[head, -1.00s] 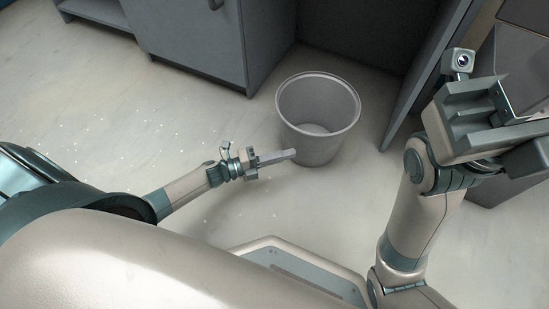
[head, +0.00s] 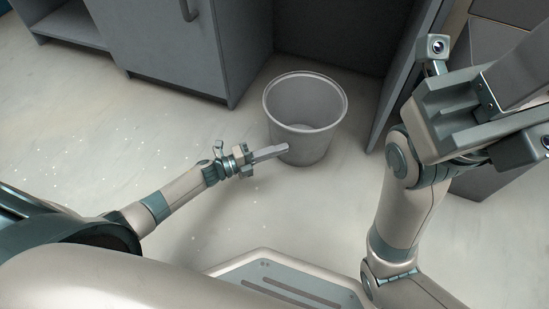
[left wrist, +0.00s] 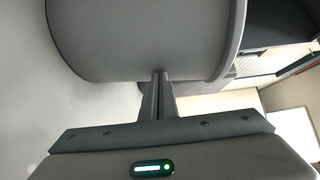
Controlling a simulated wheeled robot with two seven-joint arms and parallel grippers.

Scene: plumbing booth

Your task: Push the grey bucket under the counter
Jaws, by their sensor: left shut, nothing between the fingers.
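The grey bucket (head: 306,108) stands upright and empty on the floor, at the mouth of the dark recess (head: 325,40) under the counter. It also fills the upper part of the left wrist view (left wrist: 140,45). My left gripper (head: 285,150) is shut with nothing in it. Its fingertips are at the near left side of the bucket, low on the wall; in the left wrist view they (left wrist: 160,78) appear to touch it. My right gripper (head: 500,100) is raised at the right, well apart from the bucket; its fingers are not clear.
A grey cabinet (head: 170,45) with a door borders the recess on the left. A grey side panel (head: 405,80) borders it on the right, close to the bucket. An open shelf unit (head: 65,25) is at the far left. The pale floor (head: 90,130) at left is clear.

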